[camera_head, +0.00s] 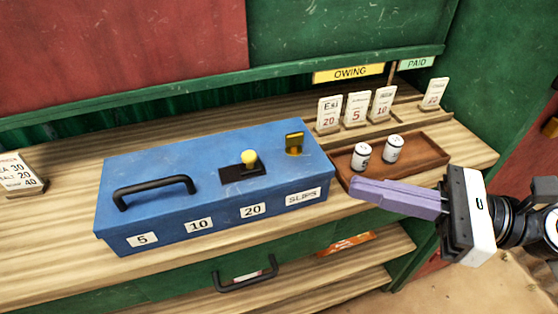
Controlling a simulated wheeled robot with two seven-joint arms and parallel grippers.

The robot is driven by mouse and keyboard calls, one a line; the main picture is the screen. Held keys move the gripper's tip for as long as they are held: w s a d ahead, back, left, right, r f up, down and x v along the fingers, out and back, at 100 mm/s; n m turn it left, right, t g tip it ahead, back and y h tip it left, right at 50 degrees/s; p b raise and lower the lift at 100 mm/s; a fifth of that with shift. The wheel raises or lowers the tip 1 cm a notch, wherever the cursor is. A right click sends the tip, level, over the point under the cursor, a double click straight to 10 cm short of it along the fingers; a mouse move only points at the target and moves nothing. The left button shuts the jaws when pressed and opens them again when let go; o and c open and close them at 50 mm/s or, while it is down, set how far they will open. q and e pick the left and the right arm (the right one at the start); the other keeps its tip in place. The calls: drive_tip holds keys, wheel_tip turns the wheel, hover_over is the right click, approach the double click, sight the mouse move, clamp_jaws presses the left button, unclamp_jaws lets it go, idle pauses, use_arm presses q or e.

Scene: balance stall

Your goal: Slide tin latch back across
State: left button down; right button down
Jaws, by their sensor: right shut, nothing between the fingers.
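A blue tin (150,180) with a closed lid sits on the wooden counter, left of centre. Its lid has a black handle (154,190) and a black slot plate with a yellow-knobbed latch (249,158). A gold tab (294,144) stands near the lid's right end. White labels on the front read 5, 10, 20 and SLIPS. My right gripper (356,190), with purple fingers, is shut and empty. Its tips are just right of the tin, in front of the wooden tray, apart from the latch in the picture. My left gripper is out of view.
A brown tray (425,160) holds two white cylinders, one marked 5. Several cards stand behind it under the OWING sign (349,73); one stands under PAID (416,62). A price card (18,174) stands at far left. Counter left of the tin is mostly clear.

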sight(256, 158)
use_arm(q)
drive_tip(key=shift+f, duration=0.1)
use_arm(e)
drive_tip(key=shift+w+d+r, duration=0.1)
drive_tip(key=shift+r, duration=0.15)
